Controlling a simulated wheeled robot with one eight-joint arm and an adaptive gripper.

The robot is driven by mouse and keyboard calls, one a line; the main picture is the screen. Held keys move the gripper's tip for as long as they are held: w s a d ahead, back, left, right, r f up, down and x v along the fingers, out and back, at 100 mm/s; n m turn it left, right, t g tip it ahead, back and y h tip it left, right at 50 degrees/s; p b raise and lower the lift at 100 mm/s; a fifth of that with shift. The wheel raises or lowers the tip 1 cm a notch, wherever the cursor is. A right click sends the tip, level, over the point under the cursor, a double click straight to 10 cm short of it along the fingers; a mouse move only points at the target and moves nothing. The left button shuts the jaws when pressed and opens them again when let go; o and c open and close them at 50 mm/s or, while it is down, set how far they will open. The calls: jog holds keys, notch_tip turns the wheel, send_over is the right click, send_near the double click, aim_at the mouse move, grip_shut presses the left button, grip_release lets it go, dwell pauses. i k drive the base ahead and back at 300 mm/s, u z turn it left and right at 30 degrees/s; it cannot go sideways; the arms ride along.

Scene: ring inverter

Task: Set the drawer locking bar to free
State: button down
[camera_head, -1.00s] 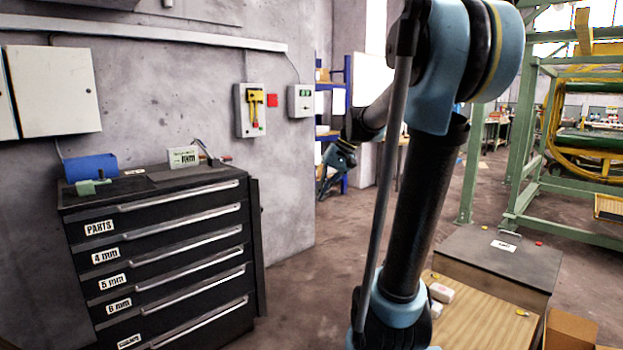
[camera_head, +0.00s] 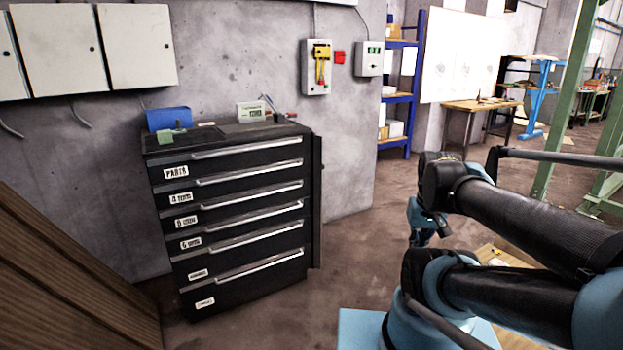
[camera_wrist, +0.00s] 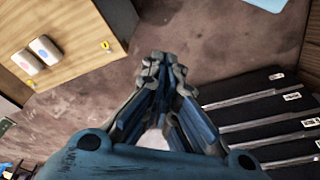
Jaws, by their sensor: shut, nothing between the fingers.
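The black drawer cabinet (camera_head: 245,225) stands against the grey wall, left of centre in the head view, with its labelled drawers shut. A dark upright bar (camera_head: 316,205) runs along its right front edge; it looks like the locking bar, and I cannot make out its setting. My gripper (camera_wrist: 160,68) is shut and empty in the wrist view, above the floor. The cabinet drawers (camera_wrist: 262,118) show at the right of that view, apart from the fingers. In the head view my arm's end hangs right of the cabinet, well clear of it.
A blue bin (camera_head: 168,118) and small items stand on the cabinet. A wall switch box (camera_head: 318,68) hangs above. Brown wooden boards (camera_head: 70,270) stand at the lower left. Open floor (camera_head: 360,240) lies right of the cabinet. A wooden tabletop (camera_wrist: 88,25) shows in the wrist view.

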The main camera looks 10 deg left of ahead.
aim_at(318, 166)
jog(key=u, duration=1)
jog(key=k, duration=0.8)
jog(key=z, duration=0.3)
jog(key=i, duration=1)
jog(key=z, duration=0.05)
